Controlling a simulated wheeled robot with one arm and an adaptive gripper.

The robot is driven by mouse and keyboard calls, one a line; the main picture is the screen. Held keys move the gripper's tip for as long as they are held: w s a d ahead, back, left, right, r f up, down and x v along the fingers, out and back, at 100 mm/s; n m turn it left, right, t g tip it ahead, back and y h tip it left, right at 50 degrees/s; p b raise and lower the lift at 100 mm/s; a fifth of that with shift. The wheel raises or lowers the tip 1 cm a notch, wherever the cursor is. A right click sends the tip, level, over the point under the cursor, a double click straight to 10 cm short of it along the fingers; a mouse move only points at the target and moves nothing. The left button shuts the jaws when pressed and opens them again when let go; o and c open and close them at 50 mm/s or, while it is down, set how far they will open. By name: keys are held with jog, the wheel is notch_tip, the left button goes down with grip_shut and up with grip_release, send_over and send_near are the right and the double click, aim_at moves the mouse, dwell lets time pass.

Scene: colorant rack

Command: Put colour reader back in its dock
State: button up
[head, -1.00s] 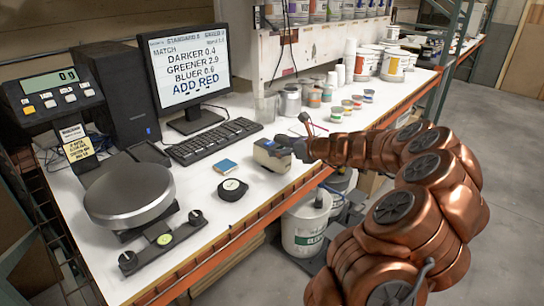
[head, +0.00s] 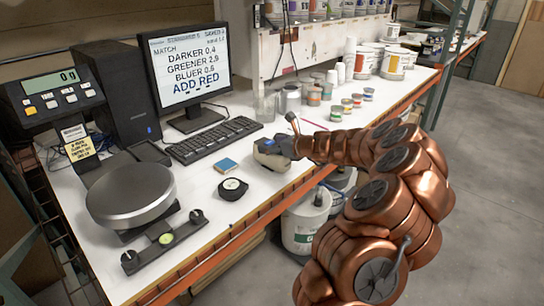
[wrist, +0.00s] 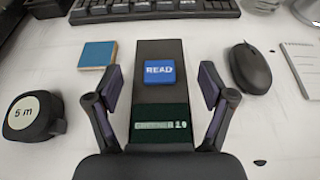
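The colour reader (wrist: 160,97) is a dark, upright-looking block in the wrist view, with a blue READ button and a dark green display strip. In the head view the reader (head: 268,158) is a small pale-sided block near the bench's front edge. My gripper (wrist: 159,88) is open, with one finger on each side of the reader and a visible gap at both sides. In the head view my gripper (head: 284,147) partly covers the reader. A black, flat holder (head: 148,153) lies by the computer tower; I cannot tell whether it is the dock.
A blue pad (wrist: 97,54) and a tape measure (wrist: 35,115) lie left of the reader, a mouse (wrist: 250,67) right. The keyboard (head: 213,140) is behind. A scale (head: 130,195) stands at left; several small pots (head: 347,104) stand at right.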

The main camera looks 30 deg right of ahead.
grip_shut()
dwell(0.5)
jog(key=shift+r, duration=0.1)
